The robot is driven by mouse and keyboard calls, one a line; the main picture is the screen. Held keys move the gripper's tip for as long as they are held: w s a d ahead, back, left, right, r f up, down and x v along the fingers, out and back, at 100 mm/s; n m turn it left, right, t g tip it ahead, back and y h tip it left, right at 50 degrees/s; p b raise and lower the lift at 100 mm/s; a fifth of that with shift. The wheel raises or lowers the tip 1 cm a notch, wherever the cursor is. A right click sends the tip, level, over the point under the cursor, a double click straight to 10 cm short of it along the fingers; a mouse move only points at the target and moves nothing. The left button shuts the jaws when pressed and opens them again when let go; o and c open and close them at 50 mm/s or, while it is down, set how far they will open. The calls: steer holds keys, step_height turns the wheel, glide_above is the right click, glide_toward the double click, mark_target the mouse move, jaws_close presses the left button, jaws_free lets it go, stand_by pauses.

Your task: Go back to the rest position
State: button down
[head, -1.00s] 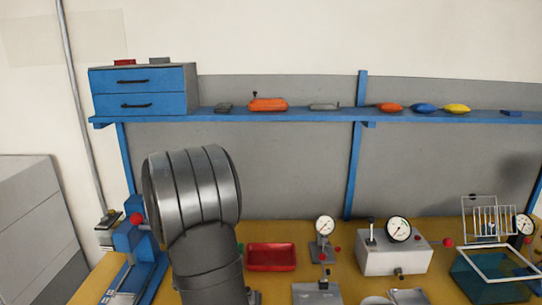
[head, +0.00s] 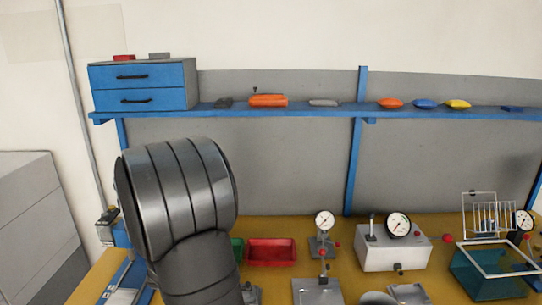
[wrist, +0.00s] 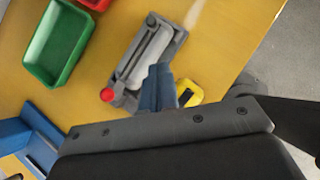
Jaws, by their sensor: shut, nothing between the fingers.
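My gripper shows in the wrist view (wrist: 160,88), with its fingers together and nothing between them. It is over the yellow bench, in front of a grey fixture (wrist: 148,50) with a red knob. In the head view my grey arm link stands at the left front, and the gripper itself is not visible there.
A green tray (wrist: 57,45) and a red tray (head: 271,252) lie on the yellow bench (head: 440,235). A yellow device (wrist: 188,94) lies beside the fixture. Dial gauges and a white box (head: 380,254) stand right of the arm; a teal tank (head: 485,278) is further right.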

steer(key=w+d+f, duration=0.3)
steer(key=w+d, duration=0.1)
steer(key=shift+w+d+f, duration=0.1)
steer(key=shift+d+f, duration=0.05)
steer(key=shift+f, duration=0.25)
steer(key=shift+w, duration=0.3)
steer(key=a, duration=1)
steer(key=s+a+f+v, duration=0.1)
steer(key=s+f+v, duration=0.1)
steer(key=v, duration=1)
steer(key=w+d+r+m+g+y, duration=0.1)
steer(key=w+d+r+m+g, duration=0.2)
steer(key=r+m, duration=0.3)
steer(key=shift+w+d+m, duration=0.25)
steer(key=shift+w+m, duration=0.45)
steer(key=shift+m, duration=2.2)
